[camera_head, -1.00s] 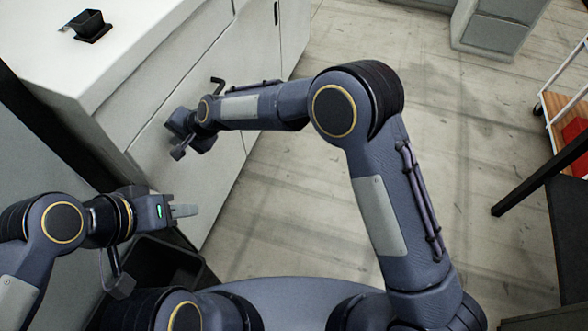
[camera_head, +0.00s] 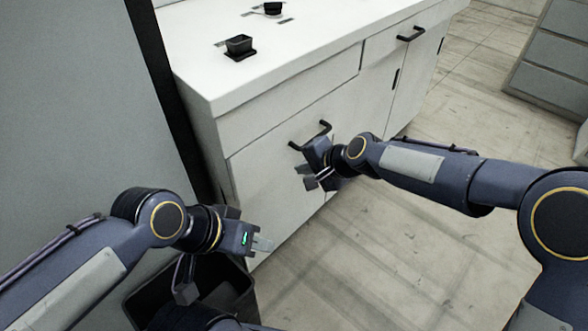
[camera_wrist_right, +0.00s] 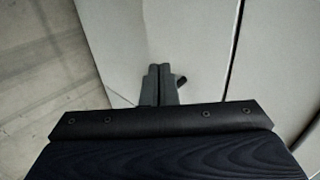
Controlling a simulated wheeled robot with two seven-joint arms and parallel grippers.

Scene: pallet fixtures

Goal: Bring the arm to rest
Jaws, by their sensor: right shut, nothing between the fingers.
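My right arm reaches in from the right in the head view.
The white cabinet (camera_head: 290,75) has small black holders (camera_head: 239,47) on its top. A black open bin (camera_head: 225,300) stands below my left gripper. A grey drawer unit (camera_head: 555,60) is at the far right. The floor (camera_head: 400,250) between is clear.

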